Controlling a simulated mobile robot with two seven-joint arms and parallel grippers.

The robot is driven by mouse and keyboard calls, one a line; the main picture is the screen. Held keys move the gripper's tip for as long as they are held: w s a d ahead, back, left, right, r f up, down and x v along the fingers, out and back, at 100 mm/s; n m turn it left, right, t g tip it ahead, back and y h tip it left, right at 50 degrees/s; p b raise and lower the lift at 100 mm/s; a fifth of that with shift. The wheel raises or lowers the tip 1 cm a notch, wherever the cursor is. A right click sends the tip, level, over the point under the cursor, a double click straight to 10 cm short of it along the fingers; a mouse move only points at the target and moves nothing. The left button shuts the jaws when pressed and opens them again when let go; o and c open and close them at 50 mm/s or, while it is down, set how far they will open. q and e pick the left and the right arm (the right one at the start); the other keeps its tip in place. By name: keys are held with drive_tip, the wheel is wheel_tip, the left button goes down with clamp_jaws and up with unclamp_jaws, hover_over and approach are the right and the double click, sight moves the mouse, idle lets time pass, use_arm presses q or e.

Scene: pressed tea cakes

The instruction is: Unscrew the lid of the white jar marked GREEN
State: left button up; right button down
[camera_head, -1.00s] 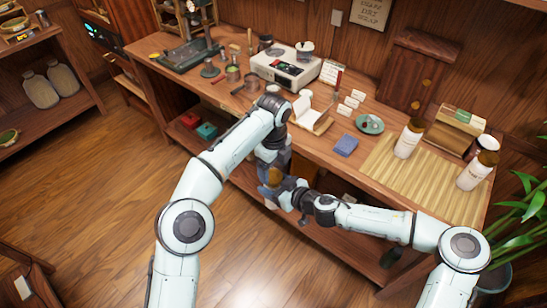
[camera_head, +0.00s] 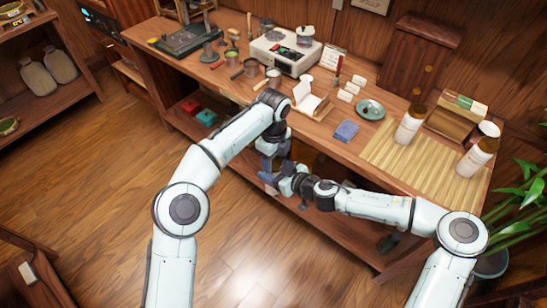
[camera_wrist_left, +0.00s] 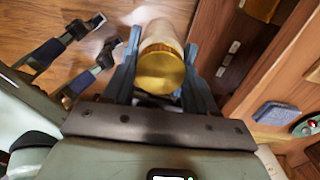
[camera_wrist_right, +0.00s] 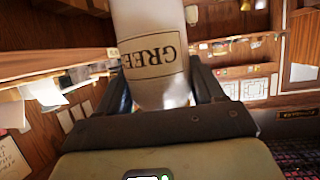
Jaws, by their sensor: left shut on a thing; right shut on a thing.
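The white jar (camera_wrist_right: 150,48) shows large in the right wrist view, its label partly readable as GREE. My right gripper (camera_wrist_right: 158,92) is shut on the jar's body, one finger on each side. In the left wrist view, a gold lid (camera_wrist_left: 161,73) faces the camera between the fingers of my left gripper (camera_wrist_left: 162,85), which is shut on it. Whether the lid is still seated on the jar cannot be told.
The wooden table (camera_head: 240,95) stands just behind the grippers. Two white jars with brown lids (camera_head: 409,124) (camera_head: 476,158) stand on a bamboo mat (camera_head: 405,165). A blue cloth (camera_head: 346,131) lies near the front edge. A lower shelf runs under the table; open floor lies in front.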

use_arm(q)
drive_tip(key=n, duration=0.6)
drive_tip(key=o, duration=1.2)
drive_tip(key=shift+c, duration=0.2)
